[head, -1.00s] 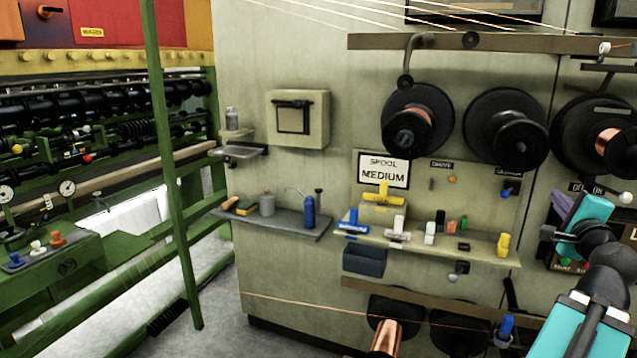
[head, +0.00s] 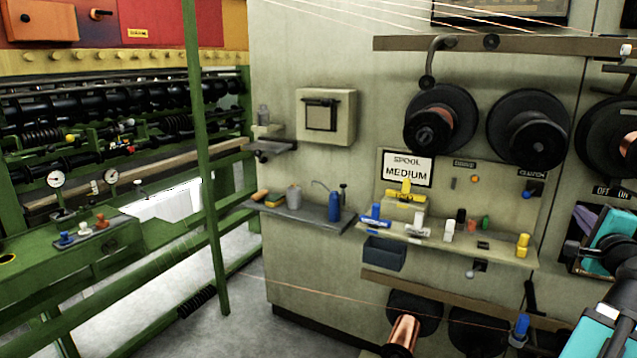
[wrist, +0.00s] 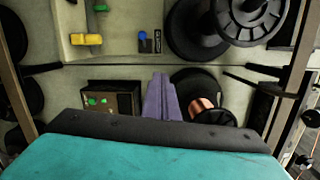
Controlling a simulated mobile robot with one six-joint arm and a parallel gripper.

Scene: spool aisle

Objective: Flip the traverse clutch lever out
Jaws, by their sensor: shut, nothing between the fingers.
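The clutch lever, with a blue handle (head: 527,194), is on the pale machine panel under the black CLUTCH label (head: 532,174). Its blue part also shows in the wrist view (wrist: 142,46), beside the dark label (wrist: 157,41). The picture is too small to tell its exact angle. My gripper has a teal body and purple fingers (head: 586,216). It is at the right edge of the head view, right of and below the lever. In the wrist view the purple fingers (wrist: 161,78) are together and empty, apart from the lever.
Large black spools (head: 528,129) project above the lever. A shelf (head: 468,238) with several small blocks, including a yellow one (head: 522,246), lies below and left of it. A control box with green buttons (wrist: 110,97) is near my fingers in the wrist view.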

